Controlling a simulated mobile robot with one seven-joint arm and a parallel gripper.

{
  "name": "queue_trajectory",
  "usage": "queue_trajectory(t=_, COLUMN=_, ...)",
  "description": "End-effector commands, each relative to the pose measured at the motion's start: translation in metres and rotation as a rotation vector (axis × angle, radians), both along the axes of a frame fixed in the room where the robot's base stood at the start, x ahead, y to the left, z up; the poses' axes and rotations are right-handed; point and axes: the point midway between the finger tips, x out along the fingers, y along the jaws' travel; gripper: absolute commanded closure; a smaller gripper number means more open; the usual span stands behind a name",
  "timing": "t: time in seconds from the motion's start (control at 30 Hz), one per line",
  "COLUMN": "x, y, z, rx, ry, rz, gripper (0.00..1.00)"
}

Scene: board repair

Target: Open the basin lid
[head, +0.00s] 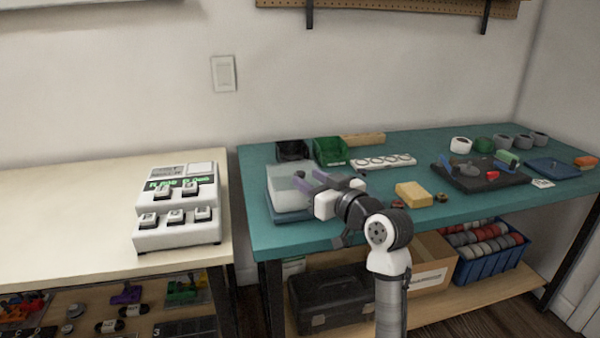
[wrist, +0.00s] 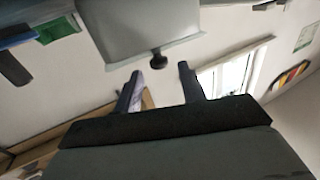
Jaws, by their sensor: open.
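The basin (head: 285,204) is a pale box with a whitish, translucent-looking lid (head: 284,176), at the left end of the teal bench. The lid looks closed in the head view. In the wrist view a grey panel (wrist: 135,28), seemingly the basin lid, fills the top, with a dark round knob (wrist: 158,60) at its edge. My gripper (head: 313,180) is open at the basin's right side, and its purple-grey fingers partly cover the basin. In the wrist view the knob lies just beyond and between the open fingertips (wrist: 160,72), apparently untouched.
A green bin (head: 330,151) and a black bin (head: 292,150) stand behind the basin. A white strip with round holders (head: 383,162), a yellow sponge-like block (head: 413,194) and a black work mat (head: 482,180) lie to the right. A white device (head: 178,222) stands on the left table.

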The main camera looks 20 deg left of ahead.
Motion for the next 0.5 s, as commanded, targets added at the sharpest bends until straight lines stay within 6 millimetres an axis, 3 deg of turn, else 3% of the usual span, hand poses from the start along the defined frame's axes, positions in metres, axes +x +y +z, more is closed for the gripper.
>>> queue_trajectory(t=0.2, x=0.018, y=0.028, z=0.0, rx=0.0, ry=0.0, rz=0.001, gripper=0.6)
queue_trajectory(t=0.5, x=0.025, y=0.037, z=0.0, rx=0.0, ry=-0.001, rz=-0.001, gripper=0.6)
